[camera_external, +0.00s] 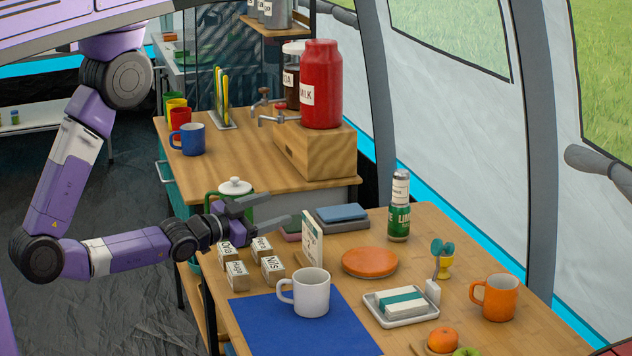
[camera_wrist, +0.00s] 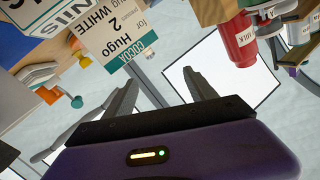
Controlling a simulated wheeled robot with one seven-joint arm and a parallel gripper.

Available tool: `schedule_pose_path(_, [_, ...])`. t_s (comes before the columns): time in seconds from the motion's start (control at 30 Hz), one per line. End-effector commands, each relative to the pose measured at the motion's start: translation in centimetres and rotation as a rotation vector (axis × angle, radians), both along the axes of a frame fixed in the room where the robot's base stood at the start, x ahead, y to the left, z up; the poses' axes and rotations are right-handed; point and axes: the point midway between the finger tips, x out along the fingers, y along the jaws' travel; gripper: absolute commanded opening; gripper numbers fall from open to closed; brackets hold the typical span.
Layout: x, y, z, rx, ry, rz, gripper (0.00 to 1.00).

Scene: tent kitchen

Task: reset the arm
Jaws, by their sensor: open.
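My arm reaches in from the left in the external view, bent at the elbow. My gripper (camera_external: 278,208) is open, with nothing between its fingers. It is held above the far left part of the table (camera_external: 350,270), close to the upright card (camera_external: 311,240) and several name blocks (camera_external: 273,268). In the wrist view both fingers of my gripper (camera_wrist: 162,88) show apart. The card (camera_wrist: 115,38), reading Hugo, 2, WHITE, and COCOA, shows upper left there. Whether a finger touches anything is not clear.
A green pot with a white lid (camera_external: 235,187) stands behind my gripper. A white mug (camera_external: 311,294) stands on a blue mat (camera_external: 258,326). An orange disc (camera_external: 369,262), a green can (camera_external: 399,222) and an orange mug (camera_external: 495,298) are farther right. A red milk container (camera_external: 320,85) stands behind.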

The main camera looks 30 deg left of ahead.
Motion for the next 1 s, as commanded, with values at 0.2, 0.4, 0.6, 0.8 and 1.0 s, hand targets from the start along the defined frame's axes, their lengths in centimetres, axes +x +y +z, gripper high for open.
schedule_pose_path(0.2, [-6.2, 8.3, 1.1, -0.099, 0.153, 0.184, 0.65])
schedule_pose_path(0.4, [-11.6, 13.3, 3.1, -0.203, 0.274, 0.346, 0.65])
schedule_pose_path(0.6, [-14.7, 15.6, 4.9, -0.274, 0.338, 0.449, 0.65])
schedule_pose_path(0.8, [-15.3, 16.1, 5.2, -0.291, 0.352, 0.471, 0.65])
schedule_pose_path(1.0, [-15.3, 16.1, 5.2, -0.291, 0.352, 0.471, 0.65])
